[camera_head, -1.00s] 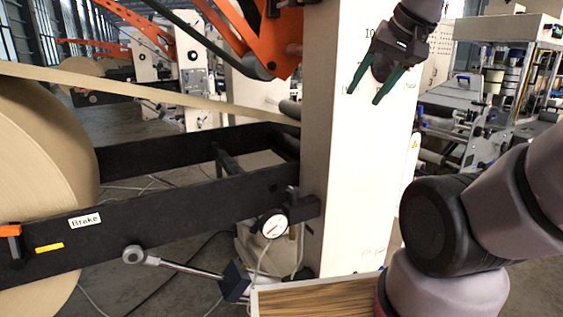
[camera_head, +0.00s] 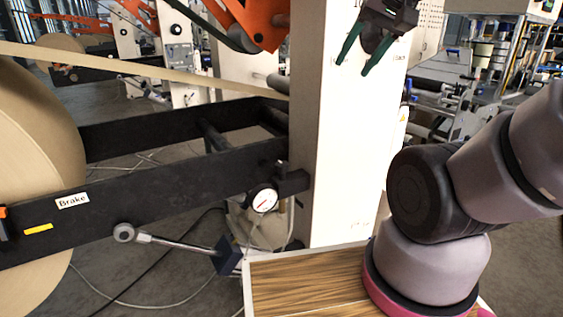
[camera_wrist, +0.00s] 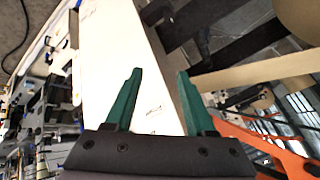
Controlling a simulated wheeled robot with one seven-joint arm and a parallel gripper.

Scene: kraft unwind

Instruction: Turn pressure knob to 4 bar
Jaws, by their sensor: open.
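The pressure knob is not clearly visible in either view. A round white pressure gauge (camera_head: 264,199) with a red needle is on a black bracket (camera_head: 292,183) beside the white column; its numbers are too small to read. My gripper (camera_head: 353,66) is open and empty, with its green fingers in front of the upper column, well above the gauge. Small dark print on the column's face is partly hidden by it. In the wrist view, the open fingers (camera_wrist: 159,72) point at the white column face (camera_wrist: 110,70), with nothing between them.
The white column (camera_head: 335,170) stands in the middle. A black arm labelled Brake (camera_head: 150,195) runs left to a large kraft roll (camera_head: 35,170). A metal lever (camera_head: 170,243) sticks out below it. A wooden top (camera_head: 305,280) is at the bottom. Other machines stand behind.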

